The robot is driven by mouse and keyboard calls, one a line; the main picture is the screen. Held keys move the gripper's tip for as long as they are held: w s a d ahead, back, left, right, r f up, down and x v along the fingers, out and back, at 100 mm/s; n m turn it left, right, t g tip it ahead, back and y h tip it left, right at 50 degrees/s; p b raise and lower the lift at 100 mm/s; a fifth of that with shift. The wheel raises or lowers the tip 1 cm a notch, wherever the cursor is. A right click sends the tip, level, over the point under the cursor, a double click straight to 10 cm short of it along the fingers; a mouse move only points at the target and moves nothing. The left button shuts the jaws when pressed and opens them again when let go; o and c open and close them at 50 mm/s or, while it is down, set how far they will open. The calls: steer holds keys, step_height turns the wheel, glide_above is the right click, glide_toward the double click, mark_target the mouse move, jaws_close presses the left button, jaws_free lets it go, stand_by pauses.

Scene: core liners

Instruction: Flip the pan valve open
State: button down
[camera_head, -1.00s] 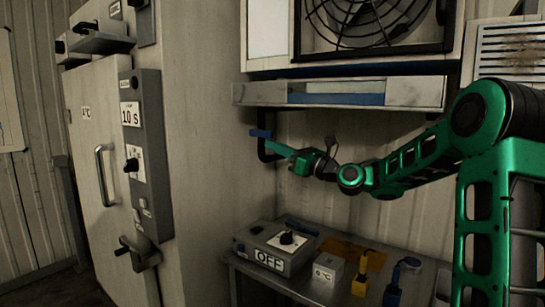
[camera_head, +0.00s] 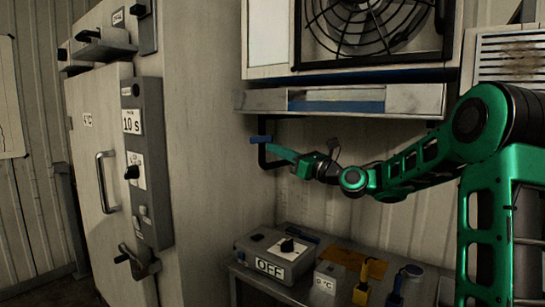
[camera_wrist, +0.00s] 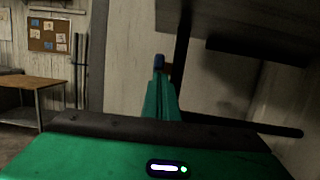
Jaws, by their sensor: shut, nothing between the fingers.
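The pan valve (camera_head: 262,140) sits on a dark pipe (camera_head: 264,158) under the pan (camera_head: 420,101); its blue lever points left, roughly level. The lever's end also shows in the wrist view (camera_wrist: 159,61), just beyond my fingertips. My gripper (camera_head: 274,149) is shut and empty, its green fingers reaching left to the pipe, close under the lever. In the wrist view my fingers (camera_wrist: 159,84) stand together right below the blue end. I cannot tell whether they touch it. The valve body is partly hidden by my fingers.
A fan unit (camera_head: 360,25) hangs above the pan. A cold-room door (camera_head: 92,190) with a control panel stands left. Below, a bench (camera_head: 345,295) holds a switch box marked OFF (camera_head: 277,257), a 0 °C box (camera_head: 327,278) and yellow and blue valves. Free air lies between bench and arm.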

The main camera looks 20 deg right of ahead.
steer(key=shift+r, duration=1.75)
steer(key=shift+s, duration=0.1)
steer(key=shift+s+d+f, duration=0.1)
steer(key=shift+f, duration=0.25)
glide_toward(273, 137)
steer(key=s+d+r, duration=0.2)
steer(key=r, duration=0.1)
steer(key=shift+s+r, duration=0.15)
